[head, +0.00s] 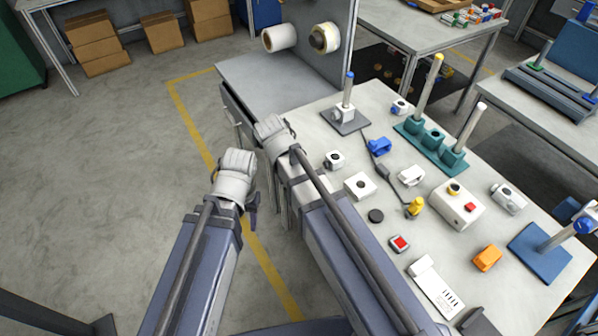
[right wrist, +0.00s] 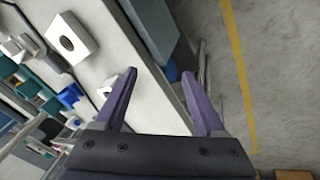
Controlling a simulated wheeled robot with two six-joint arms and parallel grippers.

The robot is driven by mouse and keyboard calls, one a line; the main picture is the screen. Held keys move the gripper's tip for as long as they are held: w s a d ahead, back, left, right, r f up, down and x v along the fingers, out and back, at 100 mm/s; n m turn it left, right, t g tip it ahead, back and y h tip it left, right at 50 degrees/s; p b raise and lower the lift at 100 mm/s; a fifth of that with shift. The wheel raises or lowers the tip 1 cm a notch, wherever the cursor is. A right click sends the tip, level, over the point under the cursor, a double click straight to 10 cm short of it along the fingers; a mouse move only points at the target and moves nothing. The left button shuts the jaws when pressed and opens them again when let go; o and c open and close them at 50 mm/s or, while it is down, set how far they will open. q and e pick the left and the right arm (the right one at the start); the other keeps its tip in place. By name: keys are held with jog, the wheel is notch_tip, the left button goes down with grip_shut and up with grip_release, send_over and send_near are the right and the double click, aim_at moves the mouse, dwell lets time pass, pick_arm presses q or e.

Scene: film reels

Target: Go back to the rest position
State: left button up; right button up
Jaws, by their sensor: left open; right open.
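My left gripper (head: 252,202) is over the floor left of the white table in the head view. Only part of its dark fingers shows below the pale wrist; nothing is seen in it. My right arm reaches along the table's left edge in the head view, and its wrist hides its fingers there. In the right wrist view, my right gripper (right wrist: 162,74) shows two purple fingers spread apart with nothing between them. Its fingers are by the table's edge.
The white table (head: 415,268) holds a blue-topped post (head: 348,92), a green stand (head: 433,136), a white box with a red button (head: 459,206) and an orange block (head: 487,258). Two reels (head: 280,37) hang on a grey panel. Floor (head: 100,190) at left is clear.

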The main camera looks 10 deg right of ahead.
dwell(0.5)
jog(key=s+a+n+g+y+p, duration=0.1)
jog(key=s+a+n, duration=0.1)
jog(key=s, duration=0.4)
jog(key=s+a+n+y, duration=0.1)
jog(key=s+a+n, duration=0.1)
jog(key=s+n, duration=0.2)
jog(key=s, duration=0.2)
jog(key=shift+s+a+r+g+p, duration=0.3)
jog(key=shift+a+g+p, duration=0.1)
jog(key=shift+d, duration=0.15)
